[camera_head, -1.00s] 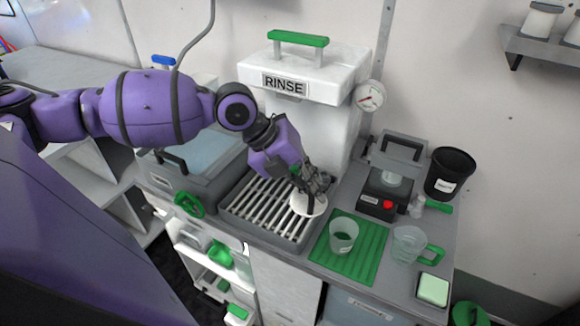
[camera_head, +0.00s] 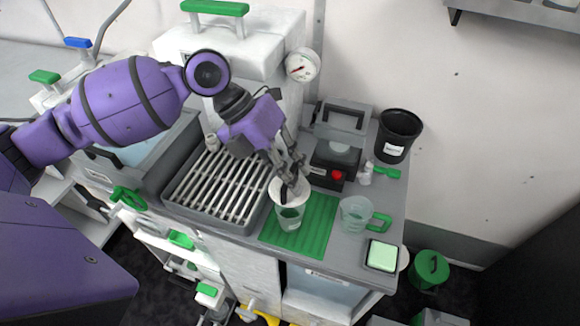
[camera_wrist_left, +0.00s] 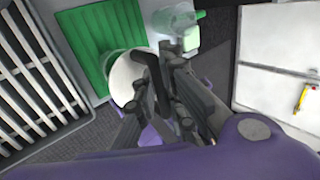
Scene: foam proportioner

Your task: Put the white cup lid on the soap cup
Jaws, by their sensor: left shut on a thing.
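The white cup lid (camera_head: 278,188) is a round disc, held in my left gripper (camera_head: 289,178). The lid is at the mouth of a clear cup (camera_head: 291,217), which stands on a green ribbed mat (camera_head: 316,232). I take this clear cup for the soap cup. In the left wrist view, the lid (camera_wrist_left: 126,76) sits beside my left gripper's fingers (camera_wrist_left: 158,76) and hides most of the cup. I cannot tell whether the lid touches the rim or hovers just above it. My right gripper is in neither view.
Behind are a device with a red button (camera_head: 334,165) and a black cup (camera_head: 398,134). A metal drain grate (camera_head: 215,185) lies left.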

